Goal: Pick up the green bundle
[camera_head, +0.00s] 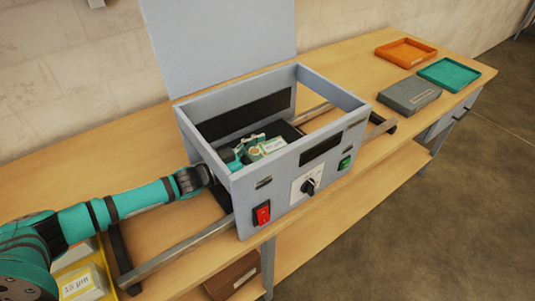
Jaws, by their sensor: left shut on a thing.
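The laminator's open grey housing (280,185) stands on the wooden table, its lid panel (220,40) raised behind it. My left arm reaches from the left to the housing's left side, and part of the wrist is hidden by the wall. My left gripper (252,147) shows inside the housing, small and partly covered, shut on a pale green bundle with a white label (272,146). The front wall hides the lower part of the bundle, so I cannot tell whether it touches the housing floor. My right gripper is out of view.
A red switch (262,213), black knob (308,187) and green switch (345,163) are on the front panel. An orange tray (405,53), teal tray (449,73) and grey box (410,95) sit at right. A yellow bin (100,262) holds labelled packs at lower left.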

